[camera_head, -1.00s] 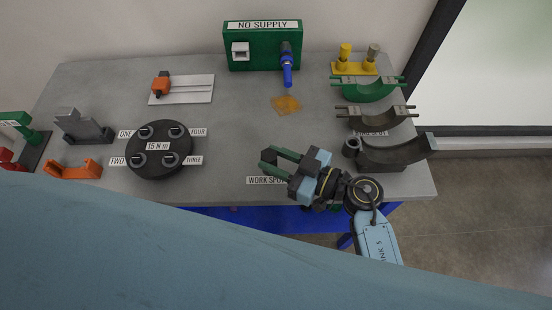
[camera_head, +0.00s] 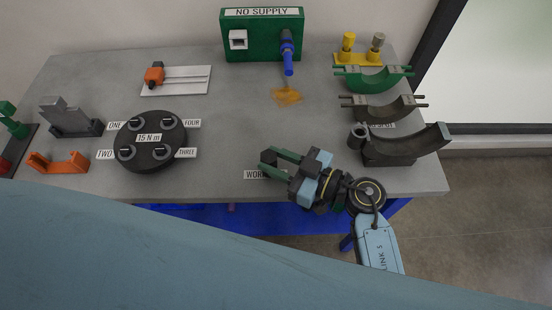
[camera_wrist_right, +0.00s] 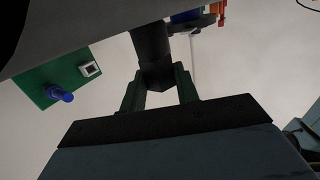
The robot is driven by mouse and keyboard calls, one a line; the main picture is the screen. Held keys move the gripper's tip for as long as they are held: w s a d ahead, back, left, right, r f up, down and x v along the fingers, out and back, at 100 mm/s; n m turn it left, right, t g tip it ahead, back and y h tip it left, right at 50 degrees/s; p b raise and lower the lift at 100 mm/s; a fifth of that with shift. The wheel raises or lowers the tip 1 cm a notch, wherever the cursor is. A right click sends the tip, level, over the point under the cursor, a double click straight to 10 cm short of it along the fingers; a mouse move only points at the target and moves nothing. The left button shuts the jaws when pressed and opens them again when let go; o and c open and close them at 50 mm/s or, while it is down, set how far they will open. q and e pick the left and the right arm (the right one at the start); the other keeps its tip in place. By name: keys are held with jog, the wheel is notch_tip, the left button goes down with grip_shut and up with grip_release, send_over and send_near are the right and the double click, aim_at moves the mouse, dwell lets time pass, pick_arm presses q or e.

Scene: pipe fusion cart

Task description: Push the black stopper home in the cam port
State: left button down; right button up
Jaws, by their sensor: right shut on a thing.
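My right gripper (camera_head: 278,160) is over the front of the grey table, beside the label that begins "WORK". In the right wrist view its green fingers (camera_wrist_right: 160,92) are shut on a dark, roughly cylindrical piece (camera_wrist_right: 152,45), which seems to be the black stopper. In the head view the fingers hide most of it. The green "NO SUPPLY" box (camera_head: 254,40) stands at the back, well away from the gripper. It has a blue lever fitting (camera_head: 288,60) and a white square socket (camera_head: 238,39). I cannot tell which opening is the cam port. My left gripper is out of view.
An orange-brown patch (camera_head: 287,96) lies below the blue lever. A black round plate (camera_head: 148,146) with several fittings is at left. Curved green (camera_head: 370,80), brown (camera_head: 385,106) and dark (camera_head: 405,145) saddles line the right. The table's middle is mostly clear.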

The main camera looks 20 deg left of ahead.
jog(key=o, duration=1.1)
jog(key=shift+c, duration=0.2)
jog(key=p+v, duration=0.1)
jog(key=v, duration=1.2)
jog(key=shift+d, duration=0.25)
